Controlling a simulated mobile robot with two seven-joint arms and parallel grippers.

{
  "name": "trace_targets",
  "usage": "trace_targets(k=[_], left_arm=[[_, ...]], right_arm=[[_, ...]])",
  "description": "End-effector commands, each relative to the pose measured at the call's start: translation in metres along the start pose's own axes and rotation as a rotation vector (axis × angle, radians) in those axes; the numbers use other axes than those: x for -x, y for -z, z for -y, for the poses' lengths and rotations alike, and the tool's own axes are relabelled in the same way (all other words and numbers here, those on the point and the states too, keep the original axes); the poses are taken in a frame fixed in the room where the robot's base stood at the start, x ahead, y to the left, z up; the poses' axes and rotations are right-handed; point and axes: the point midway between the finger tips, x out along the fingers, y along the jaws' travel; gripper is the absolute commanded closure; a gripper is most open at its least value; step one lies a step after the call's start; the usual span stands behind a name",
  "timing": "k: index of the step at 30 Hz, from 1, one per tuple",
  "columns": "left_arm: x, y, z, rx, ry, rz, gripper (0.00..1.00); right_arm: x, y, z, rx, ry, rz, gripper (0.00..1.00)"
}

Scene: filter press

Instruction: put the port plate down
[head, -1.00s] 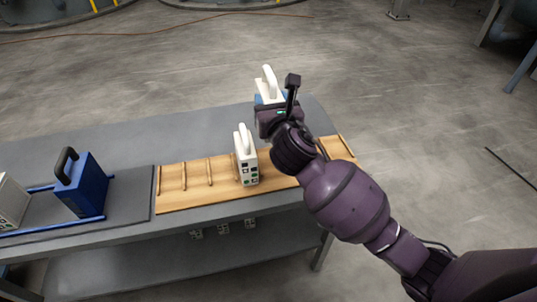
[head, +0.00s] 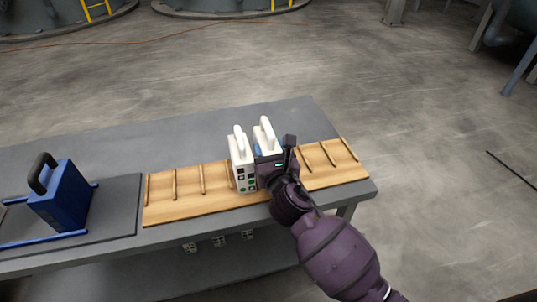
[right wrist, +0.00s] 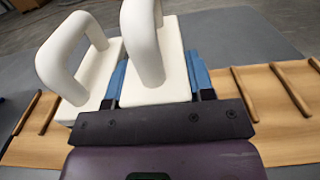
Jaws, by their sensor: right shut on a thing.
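My right gripper (head: 270,160) is shut on a white plate with a looped handle (head: 266,134), the port plate. In the right wrist view, the held plate (right wrist: 172,70) sits between the blue fingers, handle up. It is upright over the wooden rack (head: 325,178); its lower part is hidden behind my gripper, so I cannot tell whether it touches the rack. A second white plate with ports on its edge (head: 243,178) stands on the rack just to its left, very close; it also shows in the right wrist view (right wrist: 98,80). My left gripper is out of view.
The rack has several dowels, with free slots on both sides of the two plates. A blue plate with a dark handle (head: 62,198) stands on blue rails at the left. The grey table (head: 110,150) is clear behind the rack.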

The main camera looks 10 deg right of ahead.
Motion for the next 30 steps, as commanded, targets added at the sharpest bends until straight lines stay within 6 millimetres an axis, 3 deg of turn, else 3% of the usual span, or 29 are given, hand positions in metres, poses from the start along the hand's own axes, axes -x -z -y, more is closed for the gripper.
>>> trace_targets(k=[2, 14, 15, 17, 27, 30], left_arm=[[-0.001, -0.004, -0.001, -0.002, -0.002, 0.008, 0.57], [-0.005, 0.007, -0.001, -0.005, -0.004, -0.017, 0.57], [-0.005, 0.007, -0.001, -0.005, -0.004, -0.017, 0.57], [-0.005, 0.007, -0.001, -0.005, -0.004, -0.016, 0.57], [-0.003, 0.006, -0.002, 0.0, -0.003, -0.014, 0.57], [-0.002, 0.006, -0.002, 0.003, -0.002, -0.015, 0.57]], right_arm=[[0.0, 0.013, 0.0, 0.0, 0.002, -0.005, 0.87], [0.0, 0.013, 0.0, 0.0, 0.0, 0.001, 0.87], [0.0, 0.014, 0.0, 0.0, 0.0, -0.001, 0.48], [0.0, 0.013, 0.0, 0.0, 0.0, -0.001, 0.41], [0.0, 0.009, 0.0, 0.001, 0.001, 0.001, 0.41], [0.009, 0.01, 0.001, 0.001, 0.001, 0.0, 0.41]])
